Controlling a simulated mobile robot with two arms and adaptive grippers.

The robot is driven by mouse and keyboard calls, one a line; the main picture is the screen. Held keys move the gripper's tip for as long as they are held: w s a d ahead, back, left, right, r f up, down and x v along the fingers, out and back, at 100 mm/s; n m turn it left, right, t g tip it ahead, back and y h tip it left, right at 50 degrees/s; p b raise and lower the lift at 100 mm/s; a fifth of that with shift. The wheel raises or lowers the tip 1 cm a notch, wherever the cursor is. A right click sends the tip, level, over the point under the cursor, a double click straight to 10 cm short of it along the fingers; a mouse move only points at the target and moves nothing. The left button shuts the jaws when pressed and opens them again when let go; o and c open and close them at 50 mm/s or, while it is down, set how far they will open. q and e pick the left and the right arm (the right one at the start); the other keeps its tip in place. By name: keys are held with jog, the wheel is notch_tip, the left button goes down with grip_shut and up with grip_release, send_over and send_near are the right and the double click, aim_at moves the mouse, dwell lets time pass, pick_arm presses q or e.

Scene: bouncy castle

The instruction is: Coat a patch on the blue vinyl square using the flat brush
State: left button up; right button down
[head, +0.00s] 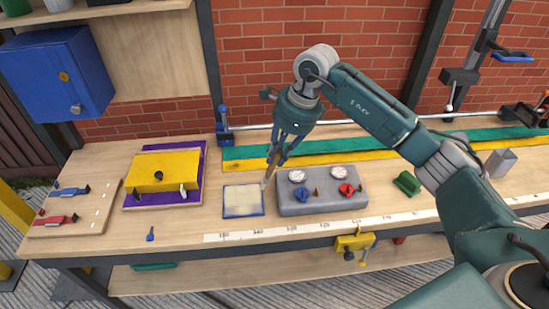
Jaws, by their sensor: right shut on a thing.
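The blue vinyl square (228,214) lies flat on the workbench; a pale cream layer covers most of its face, leaving a blue border. My right gripper (277,150) points down above the bench, just right of and behind the square. It is shut on the flat brush (270,168), whose light wooden handle slants down-left. The brush's lower end is near the square's right edge; I cannot tell whether it touches. My left gripper is not in view.
A grey block with gauges and valves (322,204) stands right of the square. Green (240,152) and yellow strips run behind. A white measuring tape (290,230) lies along the front edge.

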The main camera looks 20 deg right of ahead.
jog(key=shift+p+v, duration=0.35)
jog(key=shift+v, duration=0.6)
jog(key=shift+w+a+r, duration=0.2)
jog(key=shift+a+r, duration=0.05)
jog(key=shift+r, duration=0.05)
jog(key=shift+d, duration=0.1)
